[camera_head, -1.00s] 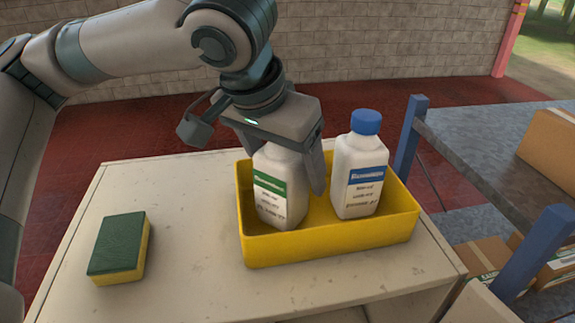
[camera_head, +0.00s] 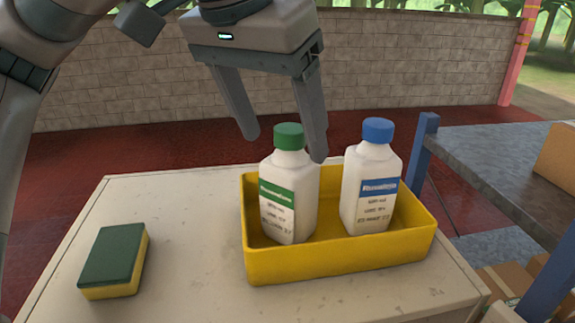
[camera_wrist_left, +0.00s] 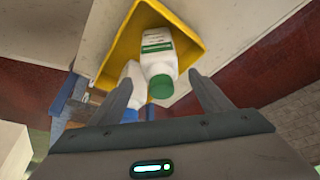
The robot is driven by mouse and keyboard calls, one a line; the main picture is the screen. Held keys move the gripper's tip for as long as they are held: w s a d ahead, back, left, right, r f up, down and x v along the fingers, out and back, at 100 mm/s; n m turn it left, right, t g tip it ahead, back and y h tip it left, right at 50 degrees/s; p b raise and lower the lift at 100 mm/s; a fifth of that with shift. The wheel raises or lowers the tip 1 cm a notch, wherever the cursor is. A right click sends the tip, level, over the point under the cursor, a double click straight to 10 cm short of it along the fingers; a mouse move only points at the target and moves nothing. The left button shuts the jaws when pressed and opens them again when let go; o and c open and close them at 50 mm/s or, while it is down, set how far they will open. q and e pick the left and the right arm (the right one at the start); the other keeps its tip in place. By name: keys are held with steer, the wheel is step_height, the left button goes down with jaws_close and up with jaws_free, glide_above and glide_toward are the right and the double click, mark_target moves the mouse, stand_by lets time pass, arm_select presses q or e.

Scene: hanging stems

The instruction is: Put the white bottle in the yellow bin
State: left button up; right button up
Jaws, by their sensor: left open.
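A white bottle with a green cap (camera_head: 289,190) stands upright in the left part of the yellow bin (camera_head: 335,264). A second white bottle with a blue cap (camera_head: 370,180) stands upright in the right part of the bin, apart from the first. My left gripper (camera_head: 283,150) is open and empty, above and slightly behind the green-capped bottle, clear of it. In the left wrist view the green-capped bottle (camera_wrist_left: 158,62) shows between the open fingers, and the blue-capped one (camera_wrist_left: 134,85) is partly hidden behind the left finger. My right gripper is not in view.
A green and yellow sponge (camera_head: 113,260) lies on the pale table top (camera_head: 190,225), left of the bin. A grey shelf with blue posts (camera_head: 490,160) stands close to the right, with cardboard boxes. The table between sponge and bin is clear.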

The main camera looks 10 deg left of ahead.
arm_select(q)
steer(key=shift+v, duration=1.15)
